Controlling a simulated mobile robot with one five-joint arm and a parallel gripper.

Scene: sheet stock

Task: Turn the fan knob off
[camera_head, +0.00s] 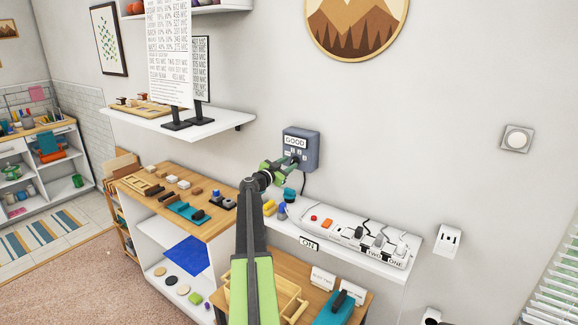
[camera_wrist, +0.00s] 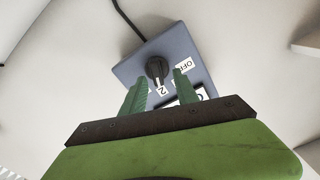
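The fan control is a blue-grey box (camera_head: 304,146) on the wall, with a display label reading GOOD at its top. In the wrist view the same box (camera_wrist: 190,47) appears upside down, with a black round knob (camera_wrist: 157,68) on its face. Labels "OFF" and "2" show beside the knob; other labels are partly hidden by my gripper. My gripper (camera_head: 283,170) is right in front of the box's lower part. In the wrist view its two green fingers (camera_wrist: 158,88) are apart, one on each side of the area just by the knob, with nothing visibly held between them.
Below the box is a white shelf (camera_head: 389,265) with a power strip (camera_head: 345,236) and small yellow and blue items. A wooden-topped unit (camera_head: 160,205) stands to the left. A white wall shelf (camera_head: 190,131) is above it.

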